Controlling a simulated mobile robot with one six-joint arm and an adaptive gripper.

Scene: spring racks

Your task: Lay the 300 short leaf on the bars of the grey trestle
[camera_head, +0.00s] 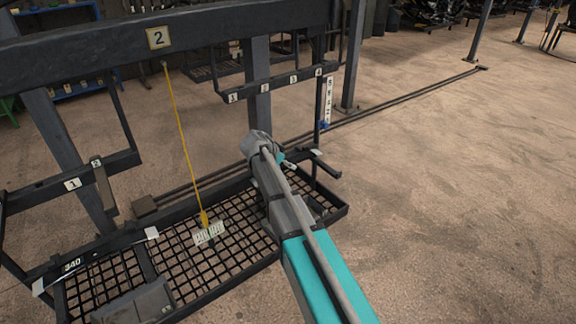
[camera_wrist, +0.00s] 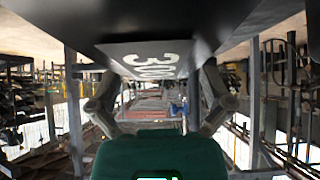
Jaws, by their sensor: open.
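A dark leaf marked 300 (camera_wrist: 150,60) fills the top of the wrist view, very near the camera; its number reads upside down. My gripper (camera_wrist: 158,78) is open, with one grey finger on each side below the label. I cannot tell whether the fingers touch the leaf. In the head view my gripper (camera_head: 287,160) is mostly hidden behind my wrist, near the right end of the rack. I cannot make out the 300 leaf surely in the head view. I cannot identify a grey trestle in either view.
A dark rack with a numbered beam (camera_head: 215,28) stands at the left. Its mesh tray (camera_head: 175,270) lies low, with a rail marked 340 (camera_head: 85,262) and a yellow hanging cord (camera_head: 182,135). Small numbered racks hang beside it. The concrete floor (camera_head: 460,190) at the right is clear.

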